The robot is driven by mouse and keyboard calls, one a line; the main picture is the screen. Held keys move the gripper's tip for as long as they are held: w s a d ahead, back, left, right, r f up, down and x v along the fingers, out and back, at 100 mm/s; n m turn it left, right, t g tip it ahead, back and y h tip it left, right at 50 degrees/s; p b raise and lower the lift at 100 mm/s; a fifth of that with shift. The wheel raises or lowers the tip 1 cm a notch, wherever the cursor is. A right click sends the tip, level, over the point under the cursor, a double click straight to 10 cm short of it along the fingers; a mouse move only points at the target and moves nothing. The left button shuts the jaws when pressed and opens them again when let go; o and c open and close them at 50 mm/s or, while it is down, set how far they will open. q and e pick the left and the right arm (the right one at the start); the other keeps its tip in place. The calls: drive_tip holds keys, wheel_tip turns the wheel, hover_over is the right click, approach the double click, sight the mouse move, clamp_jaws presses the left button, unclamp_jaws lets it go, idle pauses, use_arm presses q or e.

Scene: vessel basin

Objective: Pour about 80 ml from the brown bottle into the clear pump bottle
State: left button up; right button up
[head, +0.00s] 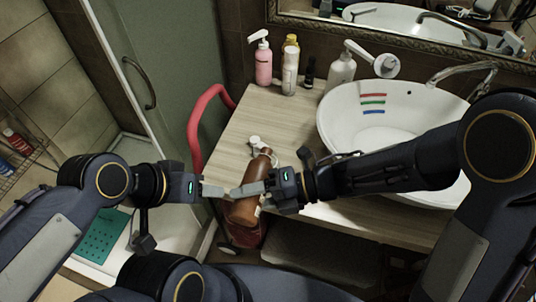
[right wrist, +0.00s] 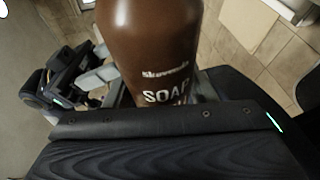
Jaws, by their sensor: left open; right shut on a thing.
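The brown bottle (head: 243,212) is at the counter's front left edge, tilted in the picture with its narrow end up and right. My right gripper (head: 250,189) is shut on its body. In the right wrist view the bottle (right wrist: 150,45) fills the middle, its SOAP label facing the camera. My left gripper (head: 212,191) is open, just left of the bottle. A white pump head (head: 257,143) shows by the bottle's narrow end; what it belongs to is unclear. A pale, translucent-looking pump bottle (head: 340,72) stands at the back, by the basin; I cannot tell if it is the clear one.
The white basin (head: 340,125) takes up the counter's right side. A pink pump bottle (head: 263,64), a yellow-capped bottle (head: 290,68) and a small dark bottle (head: 309,73) stand along the back. The middle-left counter (head: 260,112) is clear. A red curved rail (head: 196,125) borders it on the left.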

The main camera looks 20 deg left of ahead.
idle(0.4)
drive_tip(key=shift+f+n+b, duration=0.3)
drive_tip(key=shift+f+b, duration=0.25)
drive_tip(key=shift+w+f+n+t+h+b, duration=0.1)
drive_tip(key=shift+f+n+t+h+b, duration=0.1)
drive_tip(key=shift+n+t+h+b, duration=0.35)
drive_tip(key=w+f+n+t+b, duration=0.4)
drive_tip(key=n+t+b, duration=0.4)
drive_tip(key=b, duration=1.2)
drive_tip(key=shift+w+f+n+b, duration=0.15)
drive_tip(key=shift+f+n+b, duration=0.2)
drive_tip(key=shift+f+n, duration=0.2)
